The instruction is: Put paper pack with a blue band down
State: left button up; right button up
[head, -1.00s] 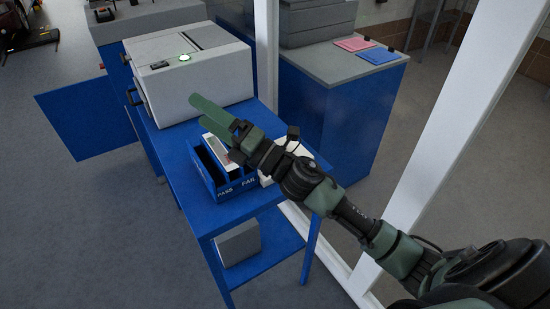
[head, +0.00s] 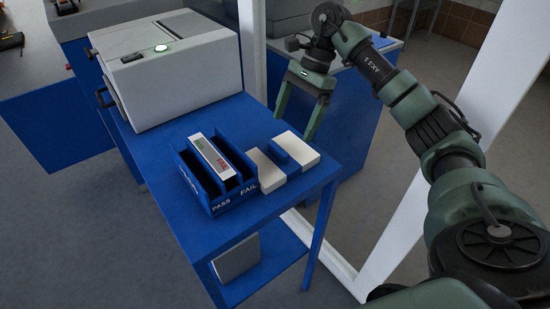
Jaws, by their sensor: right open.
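The white paper pack with a blue band (head: 304,151) lies on the blue table (head: 215,252), just right of the blue PASS/FAIL bin (head: 229,203). The blue band crosses its middle. My right gripper (head: 295,127) is open and empty, its two fingers pointing down. In the picture it shows just behind the pack, with a gap between the fingers; its exact height above the table is hard to tell. My left gripper is out of view.
A white box-shaped machine (head: 180,80) with a lit green button stands at the table's back left. A small white-and-coloured strip (head: 211,158) lies in the bin. A white post (head: 440,150) rises right of the table. The table's front part is bare.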

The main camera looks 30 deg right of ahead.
aim_at(279, 148)
jog(key=p+x, duration=0.1)
jog(key=x, duration=0.1)
jog(key=p+x, duration=0.1)
jog(key=x, duration=0.1)
jog(key=a+p+x, duration=0.1)
jog(key=x, duration=0.1)
jog(key=shift+w+a, duration=0.15)
jog(key=shift+w, duration=0.15)
jog(key=shift+a+f, duration=0.15)
jog(key=shift+f, duration=0.3)
grip_shut()
